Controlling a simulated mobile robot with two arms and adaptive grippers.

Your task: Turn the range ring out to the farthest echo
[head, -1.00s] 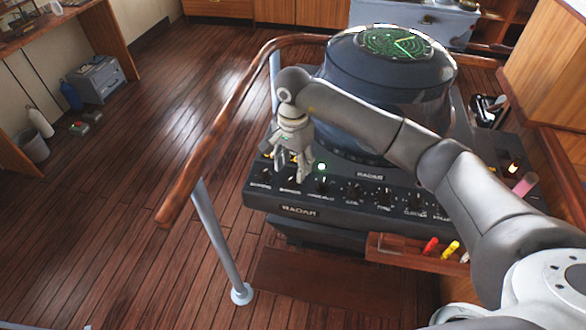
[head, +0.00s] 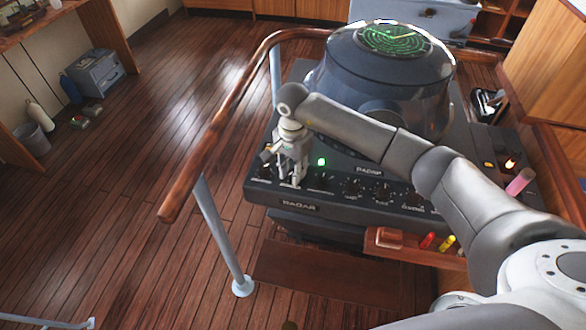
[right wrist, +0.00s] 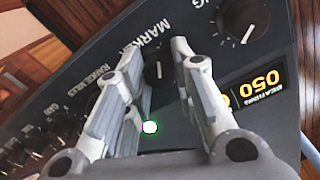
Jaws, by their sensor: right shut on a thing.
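The radar console (head: 330,197) stands ahead, with a row of black knobs along its front panel. Its round green screen (head: 392,40) shows a sweep line and rings; the echoes are too small to tell. My right gripper (head: 292,182) is down at the left part of the panel, shut on the marker knob (right wrist: 157,68), under the label "MARKER". In the right wrist view the two fingers (right wrist: 160,60) stand on either side of this knob. A bearing readout (right wrist: 252,92) shows 050; a second readout beside it is mostly hidden by a finger. My left gripper is not in view.
The bearing knob (right wrist: 240,22) sits beside the held knob. A green lamp (head: 322,161) glows on the panel. A wooden handrail (head: 222,115) curves around the console's left. A small tray (head: 390,240) with coloured pens hangs at the front. The floor at left is mostly clear.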

